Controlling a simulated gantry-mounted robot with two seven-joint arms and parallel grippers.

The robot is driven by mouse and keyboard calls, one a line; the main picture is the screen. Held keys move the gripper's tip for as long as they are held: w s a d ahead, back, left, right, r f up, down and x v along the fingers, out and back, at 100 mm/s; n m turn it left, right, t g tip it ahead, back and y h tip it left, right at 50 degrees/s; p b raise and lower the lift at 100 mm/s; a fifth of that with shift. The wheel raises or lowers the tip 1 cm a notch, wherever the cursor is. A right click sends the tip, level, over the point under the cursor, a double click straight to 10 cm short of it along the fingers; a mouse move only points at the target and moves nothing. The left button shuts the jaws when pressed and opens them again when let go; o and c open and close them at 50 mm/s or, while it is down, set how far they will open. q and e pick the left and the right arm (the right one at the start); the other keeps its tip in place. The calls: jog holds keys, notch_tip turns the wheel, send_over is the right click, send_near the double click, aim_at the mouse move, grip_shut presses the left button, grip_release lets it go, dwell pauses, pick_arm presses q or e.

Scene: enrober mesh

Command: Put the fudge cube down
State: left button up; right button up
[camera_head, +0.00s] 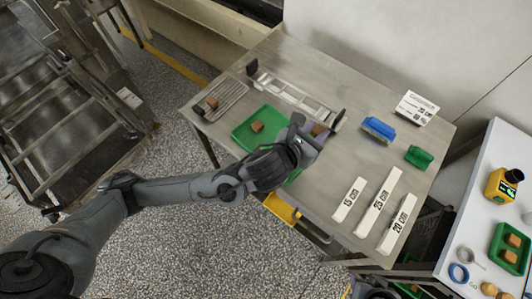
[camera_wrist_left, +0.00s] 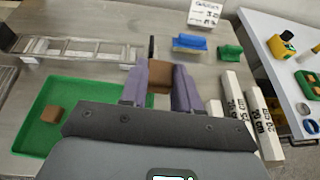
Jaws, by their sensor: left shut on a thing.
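My left gripper (camera_head: 316,130) is shut on a brown fudge cube (camera_head: 319,129) above the steel table, near the right end of the metal mesh frame (camera_head: 285,93). In the left wrist view the held fudge cube (camera_wrist_left: 159,77) sits between the two purple-grey fingers, and the mesh frame (camera_wrist_left: 75,50) lies to its left. Another brown cube (camera_head: 257,126) lies in the green tray (camera_head: 274,114), partly hidden by my left arm.
A blue brush (camera_head: 378,129), a green block (camera_head: 418,157) and a printed card (camera_head: 415,108) are on the table's right part. White length bars (camera_head: 377,203) lie in front.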

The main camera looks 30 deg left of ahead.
pick_arm(q)
notch_tip(320, 180, down, 5)
jog(key=d+b, duration=0.1)
jog(key=b, duration=0.3)
jog(key=a+f, duration=0.2)
jog(key=a, duration=0.1)
jog(key=s+a+f, duration=0.1)
jog(key=a+f, duration=0.1)
jog(key=a, duration=0.2)
jog(key=s+a+f, duration=0.1)
jog(key=a+f, duration=0.2)
jog(key=a, duration=0.1)
jog(key=shift+s+a+f, duration=0.1)
jog(key=shift+s, duration=0.1)
jog(key=shift+f, duration=2.2)
pick_arm(e)
notch_tip(320, 180, down, 6)
pick_arm(q)
jog(key=o, duration=0.6)
jog(key=shift+o, duration=1.1)
jog(key=shift+s, duration=0.1)
jog(key=shift+r, duration=0.1)
pick_arm(e)
jog(key=shift+a, duration=0.1)
pick_arm(q)
jog(key=shift+r, duration=0.1)
